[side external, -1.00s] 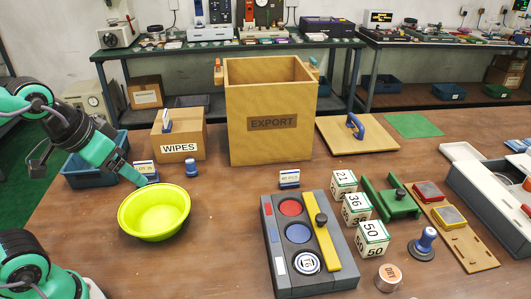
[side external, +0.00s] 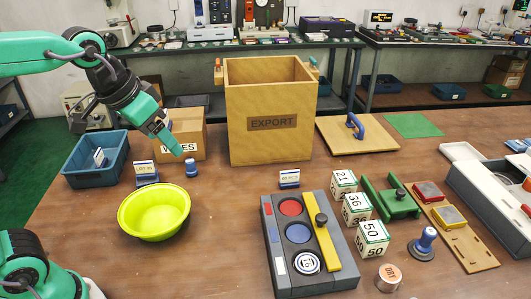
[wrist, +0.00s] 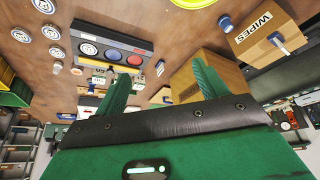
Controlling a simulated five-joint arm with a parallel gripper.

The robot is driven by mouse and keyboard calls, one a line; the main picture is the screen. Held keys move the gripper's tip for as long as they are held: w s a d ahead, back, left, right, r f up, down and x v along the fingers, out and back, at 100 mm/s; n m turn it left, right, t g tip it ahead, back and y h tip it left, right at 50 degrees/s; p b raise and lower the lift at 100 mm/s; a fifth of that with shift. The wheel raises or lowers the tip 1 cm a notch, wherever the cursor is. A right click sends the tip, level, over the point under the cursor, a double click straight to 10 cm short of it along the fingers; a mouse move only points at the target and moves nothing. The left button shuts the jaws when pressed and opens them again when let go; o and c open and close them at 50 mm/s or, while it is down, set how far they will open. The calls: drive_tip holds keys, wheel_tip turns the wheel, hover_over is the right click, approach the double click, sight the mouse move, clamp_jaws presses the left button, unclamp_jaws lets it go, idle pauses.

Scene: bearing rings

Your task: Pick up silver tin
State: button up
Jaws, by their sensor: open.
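A small round tin (side external: 389,278) with silver sides and an orange-brown top marked DRY stands at the front right of the table in the side view. It is to the right of the grey tray. My gripper (side external: 177,152) is up at the left, in front of the WIPES box and above and behind the bowl, far from the tin. In the wrist view its two green fingers (wrist: 162,68) are apart with nothing between them.
A yellow-green bowl (side external: 154,225) stands below my gripper. The tall EXPORT box (side external: 270,130) is at the middle back. The grey tray (side external: 283,277) with coloured discs, numbered cubes (side external: 372,233) and a blue-handled stamp (side external: 424,240) lie near the tin. Table between bowl and tray is clear.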

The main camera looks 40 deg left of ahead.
drive_tip(key=w+d+r+m+g, duration=0.1)
drive_tip(key=w+d+r+m, duration=0.1)
drive_tip(key=w+d, duration=0.85)
drive_tip(key=m+g, duration=0.3)
drive_tip(key=m, duration=0.1)
hover_over(389, 273)
drive_tip(key=f, duration=2.3)
drive_tip(key=shift+s+a, duration=0.1)
drive_tip(key=shift+a, duration=0.3)
drive_tip(key=shift+d+f, duration=0.15)
drive_tip(key=shift+d, duration=0.05)
drive_tip(key=shift+d+f, duration=0.2)
drive_tip(key=shift+f, duration=3.7)
drive_tip(key=c, duration=1.1)
